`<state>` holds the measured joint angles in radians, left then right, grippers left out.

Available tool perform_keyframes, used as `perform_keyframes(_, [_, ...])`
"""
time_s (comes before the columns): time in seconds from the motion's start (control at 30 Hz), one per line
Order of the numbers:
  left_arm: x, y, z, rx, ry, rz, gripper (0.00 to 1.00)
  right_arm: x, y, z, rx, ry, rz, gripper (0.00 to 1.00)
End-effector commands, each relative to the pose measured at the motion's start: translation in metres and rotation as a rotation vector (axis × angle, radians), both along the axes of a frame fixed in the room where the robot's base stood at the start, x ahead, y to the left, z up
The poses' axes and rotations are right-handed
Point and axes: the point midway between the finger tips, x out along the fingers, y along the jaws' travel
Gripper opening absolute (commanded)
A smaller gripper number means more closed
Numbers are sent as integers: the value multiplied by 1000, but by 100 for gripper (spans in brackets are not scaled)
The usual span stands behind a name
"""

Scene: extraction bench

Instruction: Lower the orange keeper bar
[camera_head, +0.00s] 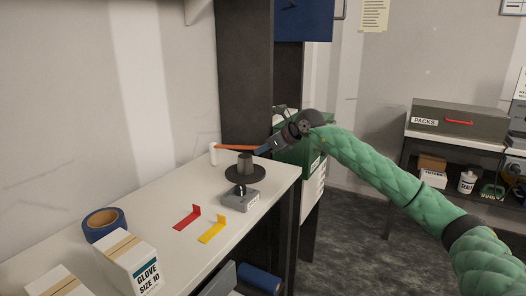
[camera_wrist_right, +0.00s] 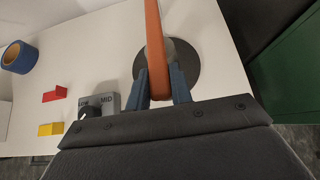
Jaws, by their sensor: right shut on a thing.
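The orange keeper bar (camera_head: 235,148) reaches from a white upright post (camera_head: 213,155) to my right gripper (camera_head: 265,149). It looks close to level, above a dark round plate (camera_head: 245,178) with a grey cylinder (camera_head: 245,163) standing on it. In the right wrist view the bar (camera_wrist_right: 154,40) runs down from the top edge, between the blue fingers of my right gripper (camera_wrist_right: 161,90). That gripper is shut on the bar's end. The bar hides part of the round plate (camera_wrist_right: 190,66) there. My left gripper is not in view.
A grey knob box (camera_head: 240,200) marked MID in the wrist view sits in front of the plate. Red (camera_head: 188,218) and yellow (camera_head: 213,230) brackets, blue tape (camera_head: 103,223) and a glove box (camera_head: 130,262) share the white bench (camera_head: 165,193). A green cabinet (camera_head: 298,150) stands beyond.

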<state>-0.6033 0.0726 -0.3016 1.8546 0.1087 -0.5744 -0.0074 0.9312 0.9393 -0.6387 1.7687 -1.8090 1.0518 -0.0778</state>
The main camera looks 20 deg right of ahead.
Motion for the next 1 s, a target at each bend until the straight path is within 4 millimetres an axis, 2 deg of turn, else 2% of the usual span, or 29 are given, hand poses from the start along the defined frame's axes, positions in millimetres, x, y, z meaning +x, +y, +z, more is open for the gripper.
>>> perform_keyframes(0.07, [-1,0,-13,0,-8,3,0,-1,-2,-8,8,-10,-1,0])
perform_keyframes(0.5, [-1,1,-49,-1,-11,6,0,-2,-3,-31,71,-91,-1,0])
perform_keyframes(1.0, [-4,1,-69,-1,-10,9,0,-3,-3,-41,110,-143,-2,0])
